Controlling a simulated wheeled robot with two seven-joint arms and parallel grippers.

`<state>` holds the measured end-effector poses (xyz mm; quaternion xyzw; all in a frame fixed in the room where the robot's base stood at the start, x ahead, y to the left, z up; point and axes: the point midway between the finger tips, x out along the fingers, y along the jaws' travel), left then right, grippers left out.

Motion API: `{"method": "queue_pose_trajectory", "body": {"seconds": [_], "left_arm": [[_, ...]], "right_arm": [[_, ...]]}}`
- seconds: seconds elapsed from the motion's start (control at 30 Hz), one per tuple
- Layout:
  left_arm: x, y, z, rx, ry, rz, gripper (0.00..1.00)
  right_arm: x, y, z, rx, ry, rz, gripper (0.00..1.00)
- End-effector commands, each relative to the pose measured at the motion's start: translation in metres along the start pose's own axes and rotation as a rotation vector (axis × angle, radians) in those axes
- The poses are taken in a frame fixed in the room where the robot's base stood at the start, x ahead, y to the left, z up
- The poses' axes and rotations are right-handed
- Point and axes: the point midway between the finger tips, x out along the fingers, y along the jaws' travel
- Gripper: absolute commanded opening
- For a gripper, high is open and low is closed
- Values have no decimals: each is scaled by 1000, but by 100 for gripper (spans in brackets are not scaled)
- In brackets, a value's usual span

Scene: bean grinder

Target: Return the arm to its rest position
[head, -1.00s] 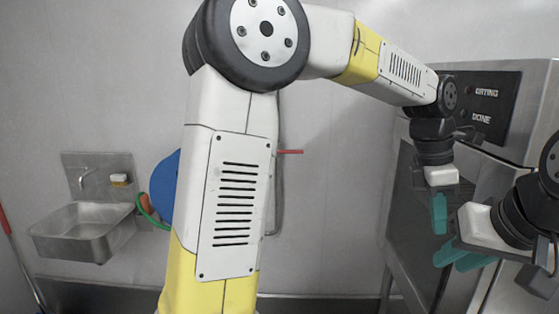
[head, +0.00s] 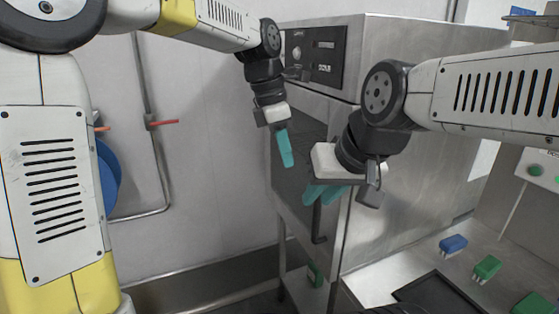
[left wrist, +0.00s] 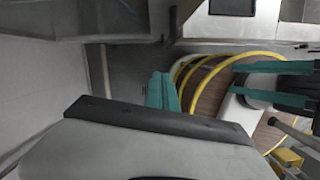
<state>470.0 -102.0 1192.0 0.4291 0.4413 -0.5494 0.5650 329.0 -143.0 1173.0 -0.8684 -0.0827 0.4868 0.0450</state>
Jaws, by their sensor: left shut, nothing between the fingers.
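My left gripper (head: 285,148) hangs at the upper middle of the head view, its teal fingers closed together and pointing down, with nothing held. Its teal fingertips (left wrist: 160,93) also show in the left wrist view. My right gripper (head: 326,194) is lower and to the right, in front of the steel cabinet. Its two teal fingers look apart and empty; they show with a gap between them at the right of the left wrist view (left wrist: 275,84). The two grippers are close but appear apart. My left arm crosses the upper left of the head view.
A steel cabinet (head: 400,220) with a black control panel (head: 316,55) stands behind the grippers. A steel counter at lower right carries a blue block (head: 453,244), a green block (head: 487,267) and a dark tray (head: 438,296). The wall left of the cabinet has free space before it.

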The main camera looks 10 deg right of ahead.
Motion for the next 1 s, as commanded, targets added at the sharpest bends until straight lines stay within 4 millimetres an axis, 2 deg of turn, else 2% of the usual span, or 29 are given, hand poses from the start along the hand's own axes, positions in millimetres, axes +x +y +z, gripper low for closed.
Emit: {"method": "queue_pose_trajectory", "body": {"seconds": [0.33, 0.53, 0.63, 0.77, 1.0], "left_arm": [[-59, -3, 1, 0, -2, 2, 0], [-77, -5, 0, 4, -1, 2, 0], [-82, -7, -10, 54, -3, 20, 0], [-90, -16, -44, 238, -2, 83, 0], [-92, -51, -131, 765, 77, 249, 0]], "right_arm": [[0, 0, 0, 0, 0, 0, 24], [0, 0, 0, 0, 0, 0, 24], [0, 0, 0, 0, 0, 0, 24], [0, 0, 0, 0, 0, 0, 24], [0, 0, 0, 0, 0, 0, 24]]}}
